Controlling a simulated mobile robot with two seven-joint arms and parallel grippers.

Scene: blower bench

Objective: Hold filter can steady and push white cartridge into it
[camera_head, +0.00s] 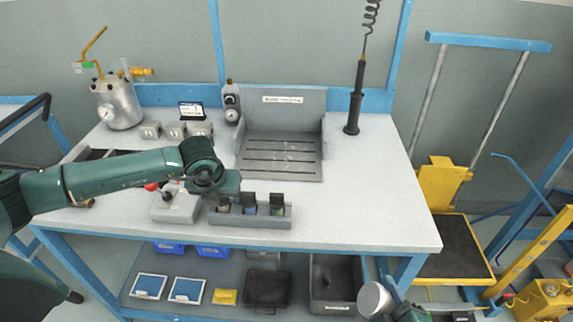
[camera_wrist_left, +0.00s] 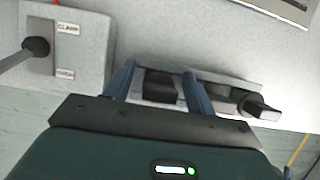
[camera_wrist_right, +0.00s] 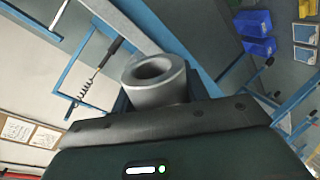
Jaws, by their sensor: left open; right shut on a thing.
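My right gripper (camera_wrist_right: 158,100) is shut on a pale grey cylinder with a deep round opening, seemingly the filter can (camera_wrist_right: 155,90). In the head view the can (camera_head: 373,299) is in front of the bench, low at the picture's bottom, with a round pale end showing. My left gripper (camera_wrist_left: 158,85) is open, its fingers either side of a black-topped piece (camera_wrist_left: 160,87) in a small grey tray. In the head view this gripper (camera_head: 224,196) is above the tray's left end. I cannot make out a white cartridge.
The grey tray (camera_head: 250,221) holds several dark-topped pieces near the bench's front edge. A clamp box (camera_head: 175,206) with a lever stands left of it. A slotted grey fixture (camera_head: 280,160) and a metal canister (camera_head: 118,103) are behind.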

